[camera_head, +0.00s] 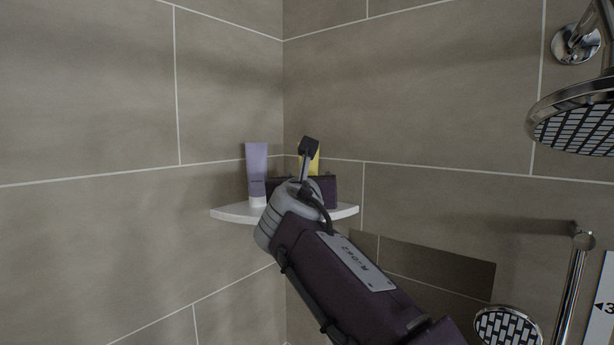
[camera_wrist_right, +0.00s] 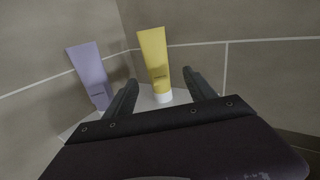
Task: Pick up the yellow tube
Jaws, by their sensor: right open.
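The yellow tube (camera_wrist_right: 154,61) stands upright on its white cap on a corner shelf (camera_head: 238,212). In the head view only a strip of the yellow tube (camera_head: 314,163) shows, behind my right gripper. My right gripper (camera_wrist_right: 160,84) is open in the right wrist view, with one finger on each side of the tube's lower part as seen there. Both fingers look apart from the tube, and I cannot tell whether it is between them in depth. In the head view my right gripper (camera_head: 302,180) is over the shelf. My left gripper is not in view.
A purple tube (camera_head: 257,172) stands to the left on the same shelf; it also shows in the right wrist view (camera_wrist_right: 90,75). Tiled walls meet behind the shelf. A large shower head (camera_head: 574,118) and a hand shower (camera_head: 507,326) are at the right.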

